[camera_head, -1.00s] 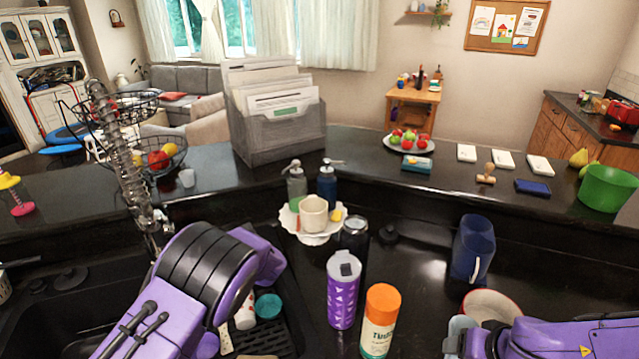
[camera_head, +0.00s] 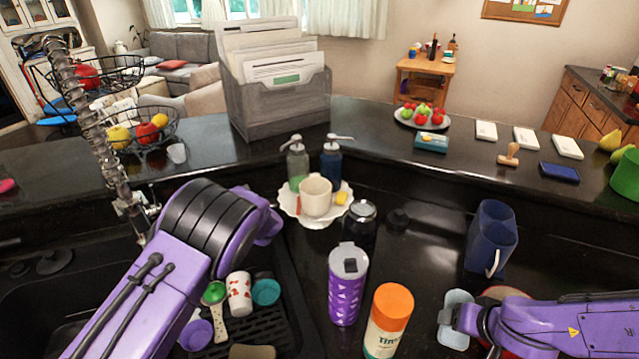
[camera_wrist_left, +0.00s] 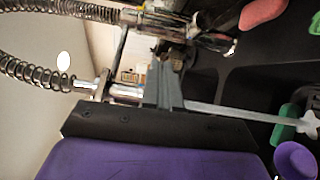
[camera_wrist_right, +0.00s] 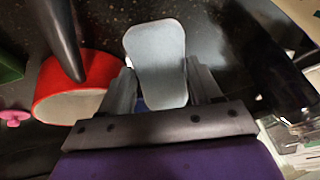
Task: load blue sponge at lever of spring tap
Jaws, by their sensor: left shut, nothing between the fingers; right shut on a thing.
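A pale blue sponge (camera_head: 455,338), rounded with a narrow waist, is held in my right gripper (camera_head: 446,316) at the lower right. It also shows between the fingers in the right wrist view (camera_wrist_right: 156,55). The spring tap (camera_head: 95,140) with its coiled chrome neck stands at the left of the head view. A small chrome part, seemingly its lever (camera_head: 151,210), sticks out near its base. My left gripper (camera_wrist_left: 168,75) is shut and empty, close to the tap's chrome body (camera_wrist_left: 160,22). Whether it touches the tap cannot be told. In the head view my left arm hides its fingers.
A purple tumbler (camera_head: 347,285) and an orange-capped bottle (camera_head: 388,320) stand between my arms. A blue pitcher (camera_head: 490,238) stands behind my right gripper, and a red bowl (camera_wrist_right: 70,88) is beside it. A cup (camera_head: 239,293) and other things lie on the black rack.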

